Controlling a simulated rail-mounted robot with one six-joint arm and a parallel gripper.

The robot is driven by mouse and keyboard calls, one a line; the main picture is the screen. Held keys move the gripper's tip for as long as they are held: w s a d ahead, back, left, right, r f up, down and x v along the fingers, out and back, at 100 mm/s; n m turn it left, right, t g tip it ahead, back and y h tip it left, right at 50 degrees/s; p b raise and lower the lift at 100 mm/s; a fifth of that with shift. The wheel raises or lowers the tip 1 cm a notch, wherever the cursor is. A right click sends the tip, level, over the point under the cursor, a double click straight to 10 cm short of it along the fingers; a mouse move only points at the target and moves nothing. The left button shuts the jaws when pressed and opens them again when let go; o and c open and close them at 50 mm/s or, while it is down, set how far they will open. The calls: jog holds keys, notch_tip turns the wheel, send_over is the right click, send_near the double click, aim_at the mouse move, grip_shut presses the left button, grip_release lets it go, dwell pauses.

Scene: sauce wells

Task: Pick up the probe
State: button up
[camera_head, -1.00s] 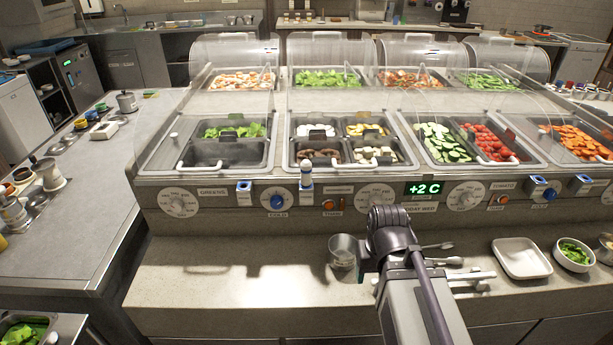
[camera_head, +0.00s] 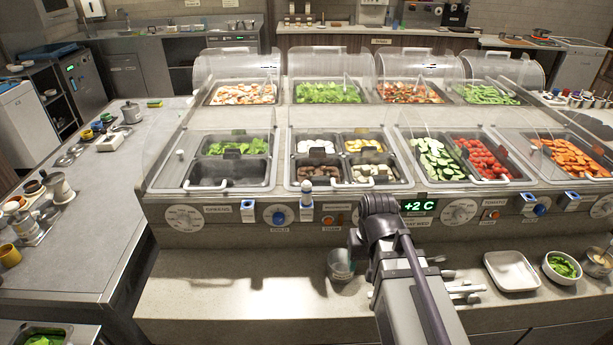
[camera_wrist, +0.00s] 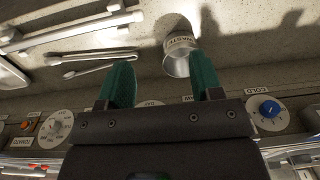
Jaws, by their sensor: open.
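A small upright piece with a white top, which looks like the probe (camera_head: 306,189), stands in a blue holder (camera_head: 306,209) on the front panel of the salad bar, left of the +2 C display. I cannot make it out in the wrist view. My gripper (camera_wrist: 162,60) is open, with two green fingers apart and nothing between them. In the head view my arm hides the fingers; its wrist is right of the probe, before the panel.
A metal cup (camera_head: 341,265) stands on the front ledge (camera_head: 230,290); it also shows beyond the fingers in the wrist view (camera_wrist: 178,57). Tongs (camera_wrist: 92,58) lie beside it. A white tray (camera_head: 512,271) and bowl (camera_head: 562,267) stand right. The ledge's left is clear.

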jog(key=w+a+r+m+y+p, duration=0.1)
jog(key=w+a+r+m+p, duration=0.15)
jog(key=w+r+p, duration=0.45)
jog(key=w+a+r+m+y+p, duration=0.1)
jog(key=w+a+r+m+p, duration=0.15)
jog(key=w+r, duration=0.4)
jog(key=m+y+p, duration=0.1)
jog(key=m+y, duration=0.1)
jog(key=m, duration=1.1)
send_near(304, 191)
jog(key=w, duration=0.1)
jog(key=b+x, duration=0.2)
jog(key=x, duration=0.1)
jog(key=b+x, duration=0.3)
jog(key=shift+d+f, duration=0.2)
jog(key=shift+f, duration=0.05)
jog(key=shift+r, duration=0.1)
jog(key=b+x, duration=0.5)
jog(key=shift+w+d, duration=0.1)
jog(key=shift+w, duration=0.05)
jog(key=c, duration=1.1)
notch_tip(304, 191, up, 10)
jog(key=p, duration=1)
jog(key=shift+r, duration=0.2)
jog(key=shift+f, duration=0.2)
